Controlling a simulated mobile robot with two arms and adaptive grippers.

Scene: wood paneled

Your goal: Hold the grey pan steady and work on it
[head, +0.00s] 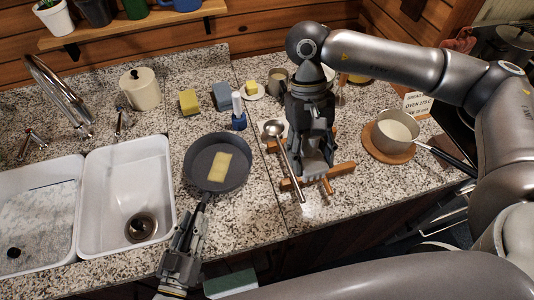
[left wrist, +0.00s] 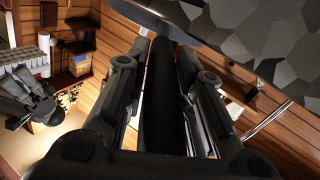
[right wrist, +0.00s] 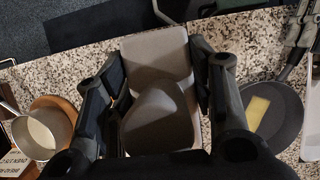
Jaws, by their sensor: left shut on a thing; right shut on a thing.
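The grey pan (head: 234,178) is on the speckled counter right of the sink, with a flat yellow rectangular piece (head: 220,166) inside. Its handle points toward me. My left gripper (head: 190,225) is shut on the dark handle, which runs between its fingers in the left wrist view (left wrist: 162,90). The pan also shows at the right of the right wrist view (right wrist: 285,120). My right gripper (head: 318,150) is right of the pan, above a wooden rack. It is shut on a grey-brown object (right wrist: 160,110), whose full shape is partly hidden by the fingers.
A ladle (head: 288,165) lies across the wooden rack (head: 340,170), close to my right gripper. A saucepan (head: 397,132) stands on a round board at right. Sponges (head: 189,101), a blue-white bottle (head: 238,112) and a lidded pot (head: 140,90) stand behind. The sink (head: 125,190) is left.

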